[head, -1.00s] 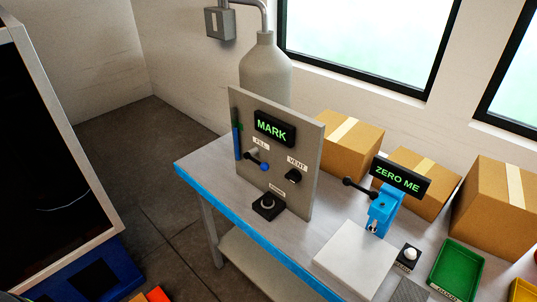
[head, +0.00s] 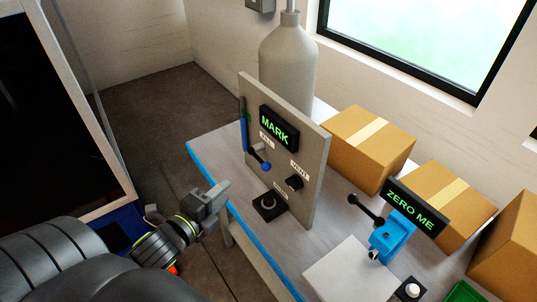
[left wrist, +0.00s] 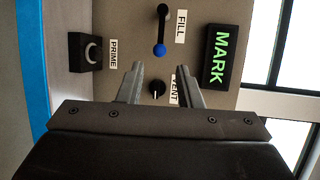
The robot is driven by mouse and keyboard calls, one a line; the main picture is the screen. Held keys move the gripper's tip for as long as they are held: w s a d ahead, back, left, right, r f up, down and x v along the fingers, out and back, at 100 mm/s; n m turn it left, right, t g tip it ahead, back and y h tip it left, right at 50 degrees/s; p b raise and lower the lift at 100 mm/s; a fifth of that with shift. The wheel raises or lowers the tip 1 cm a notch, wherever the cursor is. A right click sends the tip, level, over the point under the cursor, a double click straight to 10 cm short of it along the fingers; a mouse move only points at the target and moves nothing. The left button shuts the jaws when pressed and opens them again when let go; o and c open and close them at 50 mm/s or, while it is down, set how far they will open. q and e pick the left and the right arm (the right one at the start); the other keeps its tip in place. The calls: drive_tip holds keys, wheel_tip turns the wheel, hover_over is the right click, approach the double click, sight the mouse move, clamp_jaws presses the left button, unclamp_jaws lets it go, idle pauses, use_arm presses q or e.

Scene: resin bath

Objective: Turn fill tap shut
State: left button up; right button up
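The fill tap (head: 257,157) is a dark lever with a blue ball end, below the FILL label on a grey upright panel (head: 316,170). Its lever points sideways, toward the VENT side. In the left wrist view the fill tap (left wrist: 161,32) is beyond the fingertips, its blue ball nearest them. My left gripper (head: 222,190) is in front of the panel, apart from the tap. In the left wrist view the left gripper (left wrist: 159,78) is open, with nothing between its fingers. My right gripper is in neither view.
The black VENT knob (head: 294,183) is close to the tap, and the PRIME button (head: 270,205) sits below on the table. The display (head: 278,128) reads MARK. A blue stand (head: 391,236) with a ZERO ME display and a white plate (head: 350,272) stand to the right.

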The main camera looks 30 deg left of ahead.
sight(260, 160)
use_arm(q)
drive_tip(key=w+f+p, duration=0.1)
drive_tip(key=w, duration=0.4)
drive_tip(key=w+f+p, duration=0.1)
drive_tip(key=w, duration=0.5)
drive_tip(key=w+f+p, duration=0.1)
drive_tip(key=w, duration=0.4)
drive_tip(key=shift+w+a, duration=0.1)
drive_tip(key=shift+w, duration=0.3)
clamp_jaws()
